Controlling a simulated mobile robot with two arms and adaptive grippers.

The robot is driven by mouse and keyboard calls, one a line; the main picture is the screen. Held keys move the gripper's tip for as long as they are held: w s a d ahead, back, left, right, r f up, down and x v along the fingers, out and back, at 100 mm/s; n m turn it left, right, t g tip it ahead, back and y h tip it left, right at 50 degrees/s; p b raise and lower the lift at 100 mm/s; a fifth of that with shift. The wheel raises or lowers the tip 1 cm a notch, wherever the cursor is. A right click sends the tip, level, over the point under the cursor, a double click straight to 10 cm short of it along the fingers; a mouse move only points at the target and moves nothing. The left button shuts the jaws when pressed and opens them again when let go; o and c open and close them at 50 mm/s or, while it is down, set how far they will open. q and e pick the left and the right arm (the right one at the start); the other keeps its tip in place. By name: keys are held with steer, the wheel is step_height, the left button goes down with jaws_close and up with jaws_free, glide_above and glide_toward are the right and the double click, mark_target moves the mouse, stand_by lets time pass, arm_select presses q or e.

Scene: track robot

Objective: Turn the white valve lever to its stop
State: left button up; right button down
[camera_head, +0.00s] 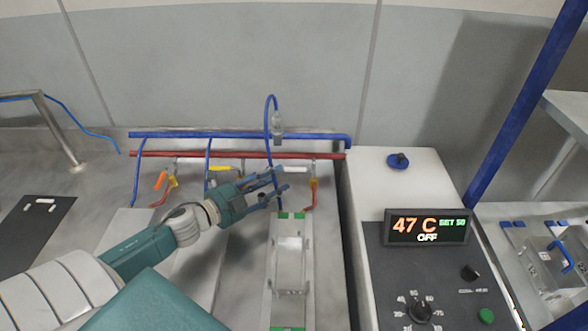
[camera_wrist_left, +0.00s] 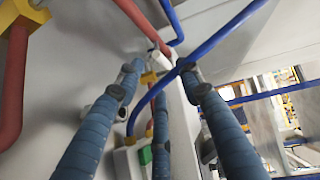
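A white valve lever (camera_head: 295,169) sticks out sideways on the red pipe (camera_head: 240,155), just left of the valve at the pipe's right end. My left gripper (camera_head: 281,183) reaches in from the left, its fingers just below and left of this lever. In the left wrist view, the blue-grey fingers (camera_wrist_left: 163,82) are spread apart, with a small white part (camera_wrist_left: 158,60) beyond their tips. I cannot tell whether a finger touches the lever. Another lever, yellow (camera_head: 219,168), lies further left, partly close behind the gripper. My right gripper is not in view.
A blue pipe (camera_head: 230,135) runs above the red one, and a blue hose (camera_head: 267,125) loops down near the gripper. A white-grey rack (camera_head: 290,265) stands below. The control box at right has a display (camera_head: 427,227) reading 47 C, SET 50, OFF.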

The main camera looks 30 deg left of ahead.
arm_select(q)
steer(key=p+x, duration=0.1)
steer(key=x, duration=0.6)
steer(key=shift+w+f, duration=0.15)
steer(key=shift+w, duration=0.1)
jaws_close()
